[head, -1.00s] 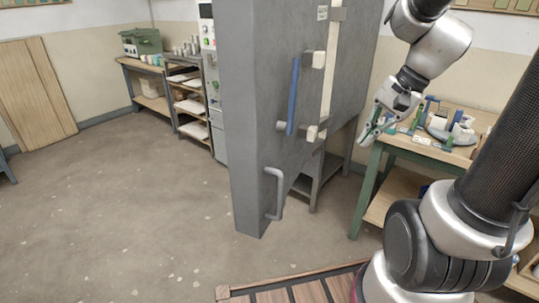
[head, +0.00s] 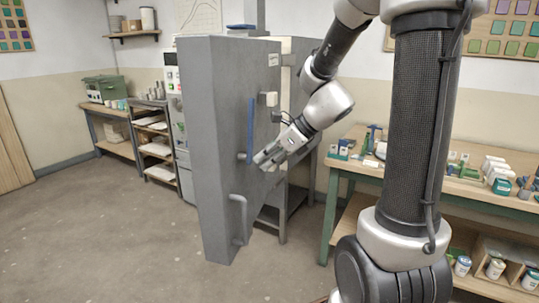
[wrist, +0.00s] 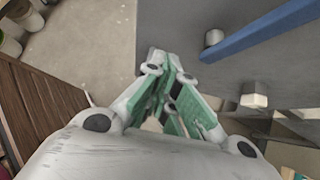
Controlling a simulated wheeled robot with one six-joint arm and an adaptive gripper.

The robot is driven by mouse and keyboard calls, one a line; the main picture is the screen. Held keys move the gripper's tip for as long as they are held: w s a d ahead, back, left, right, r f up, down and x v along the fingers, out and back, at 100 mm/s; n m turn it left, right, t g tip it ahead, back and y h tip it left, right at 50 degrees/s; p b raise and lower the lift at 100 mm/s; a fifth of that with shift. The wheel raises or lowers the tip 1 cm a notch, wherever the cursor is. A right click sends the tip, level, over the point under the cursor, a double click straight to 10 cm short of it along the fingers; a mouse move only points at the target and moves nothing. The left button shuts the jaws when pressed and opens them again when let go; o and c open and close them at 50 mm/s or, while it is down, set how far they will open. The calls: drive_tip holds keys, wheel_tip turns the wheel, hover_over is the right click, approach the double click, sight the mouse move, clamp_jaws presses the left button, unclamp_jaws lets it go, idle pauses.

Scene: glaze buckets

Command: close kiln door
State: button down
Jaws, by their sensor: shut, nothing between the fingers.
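The grey kiln door (head: 212,150) stands swung open, upright, in the middle of the head view. Its inner or side face carries a blue bar (head: 250,128) and a grey pull handle (head: 239,218) lower down. Part of the kiln body (head: 297,62) shows behind it. My gripper (head: 259,161) is shut and empty, close to the door's face by the lower end of the blue bar. In the wrist view the shut fingers (wrist: 163,62) point at the door edge, with the blue bar (wrist: 262,30) to their right. I cannot tell whether they touch the door.
A green-legged workbench (head: 345,180) with small pots and tools stands at the right. A shelf rack (head: 152,145) and a bench with a green box (head: 104,88) stand back left. The concrete floor (head: 110,230) left of the door is clear.

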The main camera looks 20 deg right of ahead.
sight(230, 177)
drive_tip(key=shift+w+a+f, duration=0.6)
drive_tip(key=shift+w+a, duration=0.2)
drive_tip(key=shift+a, duration=0.15)
drive_tip(key=shift+w+a+f, duration=0.55)
drive_tip(key=shift+w+a, duration=0.25)
drive_tip(key=shift+a, duration=0.2)
drive_tip(key=shift+w+a+f, duration=0.6)
drive_tip(key=shift+w+a, duration=0.2)
drive_tip(key=shift+a, duration=0.15)
